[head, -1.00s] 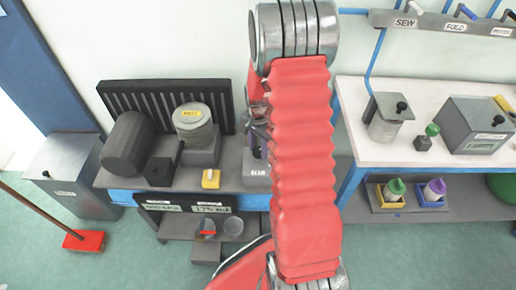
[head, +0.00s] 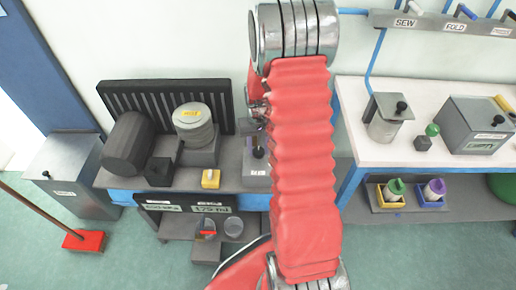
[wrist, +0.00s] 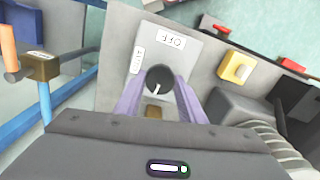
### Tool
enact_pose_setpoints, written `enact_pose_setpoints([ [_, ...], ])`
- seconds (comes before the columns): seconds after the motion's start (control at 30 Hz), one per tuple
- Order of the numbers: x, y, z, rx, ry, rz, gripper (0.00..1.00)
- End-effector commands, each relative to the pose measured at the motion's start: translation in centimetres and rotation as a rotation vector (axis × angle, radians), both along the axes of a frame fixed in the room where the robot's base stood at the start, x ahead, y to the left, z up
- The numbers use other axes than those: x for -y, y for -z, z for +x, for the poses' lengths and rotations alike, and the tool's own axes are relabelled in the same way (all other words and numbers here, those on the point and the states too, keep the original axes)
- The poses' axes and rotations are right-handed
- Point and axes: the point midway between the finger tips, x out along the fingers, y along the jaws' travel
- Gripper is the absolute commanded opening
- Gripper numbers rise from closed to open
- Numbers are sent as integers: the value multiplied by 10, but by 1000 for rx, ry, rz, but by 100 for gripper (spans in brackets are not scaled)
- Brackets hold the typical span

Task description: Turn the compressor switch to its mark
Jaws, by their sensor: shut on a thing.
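The compressor switch has a dark round knob (wrist: 160,78) with a white pointer line, standing on a grey plate (wrist: 185,62). The plate has an upside-down OFF label (wrist: 170,42) and a second, sideways label (wrist: 137,60) to its left, hard to read. My gripper (wrist: 158,88) has its purple fingers on both sides of the knob and is shut on it. The white line points toward the bottom of the wrist view, slightly left, away from the OFF label. In the head view my red arm partly hides the gripper and switch.
A white table (head: 350,112) with a grey box (head: 474,124) stands right of my arm.

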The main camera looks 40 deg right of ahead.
Motion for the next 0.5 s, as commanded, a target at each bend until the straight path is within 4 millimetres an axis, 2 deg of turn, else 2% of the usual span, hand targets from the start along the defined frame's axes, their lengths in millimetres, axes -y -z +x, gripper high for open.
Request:
enact_pose_setpoints([
  [0.03, 2, -3, 6, 15, -23, -6, 14],
  [0.5, 2, -3, 6, 15, -98, -7, 14],
])
